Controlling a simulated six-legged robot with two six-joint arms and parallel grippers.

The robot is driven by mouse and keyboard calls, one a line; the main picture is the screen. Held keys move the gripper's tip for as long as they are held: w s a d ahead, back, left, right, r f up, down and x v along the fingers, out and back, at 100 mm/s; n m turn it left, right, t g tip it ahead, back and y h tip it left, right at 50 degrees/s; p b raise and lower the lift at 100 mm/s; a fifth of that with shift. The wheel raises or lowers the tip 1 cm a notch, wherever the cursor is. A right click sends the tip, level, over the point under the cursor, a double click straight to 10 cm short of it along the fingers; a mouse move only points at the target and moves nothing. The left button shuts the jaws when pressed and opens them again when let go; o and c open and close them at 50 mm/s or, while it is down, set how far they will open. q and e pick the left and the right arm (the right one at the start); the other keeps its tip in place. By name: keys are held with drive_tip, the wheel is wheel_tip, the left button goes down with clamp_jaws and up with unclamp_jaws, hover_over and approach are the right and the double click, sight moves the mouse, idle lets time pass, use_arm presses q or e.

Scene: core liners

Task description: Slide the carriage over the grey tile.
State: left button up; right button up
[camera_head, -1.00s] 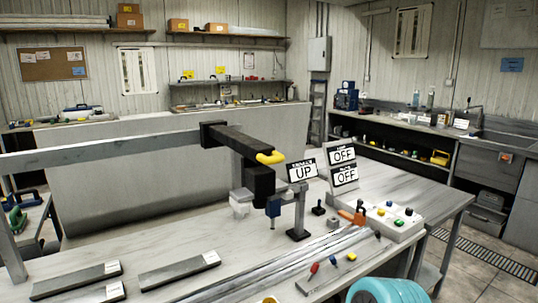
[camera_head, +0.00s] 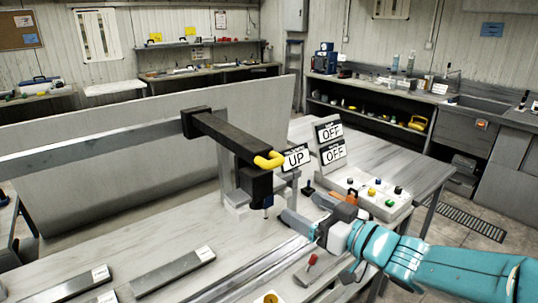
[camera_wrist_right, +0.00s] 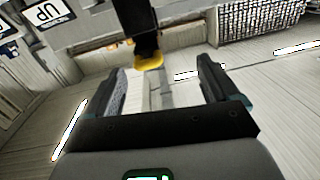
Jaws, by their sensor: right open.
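The carriage is a black arm (camera_head: 228,136) set on a long grey rail (camera_head: 90,159). It has a yellow handle (camera_head: 270,159) at its near end and a black head (camera_head: 257,188) hanging below. The handle also shows in the right wrist view (camera_wrist_right: 149,63), ahead of and between my fingers. My right gripper (camera_head: 306,207) is open and empty, to the right of and lower than the handle in the head view, apart from it. Flat grey pieces with white labels, one (camera_head: 173,273) and another (camera_head: 82,284), lie front left; I cannot tell which is the grey tile. My left gripper is out of view.
An UP sign (camera_head: 296,157) and two OFF signs (camera_head: 331,141) stand behind the handle. A control box (camera_head: 372,196) with coloured buttons sits to the right. A small red-knobbed lever (camera_head: 311,262) is at the front. Bench room is free under the rail's left part.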

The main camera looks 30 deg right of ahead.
sight(278, 165)
wheel_tip(278, 165, up, 4)
drive_tip(key=s+d+h+p, duration=0.1)
drive_tip(key=s+d+h, duration=0.1)
drive_tip(key=shift+t, duration=0.3)
drive_tip(key=w+p, duration=0.1)
drive_tip(key=w, duration=0.4)
drive_tip(key=w+p, duration=0.1)
drive_tip(key=w, duration=0.4)
drive_tip(key=w+a+p, duration=0.1)
drive_tip(key=w, duration=0.4)
drive_tip(key=shift+w+f, duration=0.1)
drive_tip(key=shift+w, duration=0.45)
drive_tip(key=shift+d, duration=0.1)
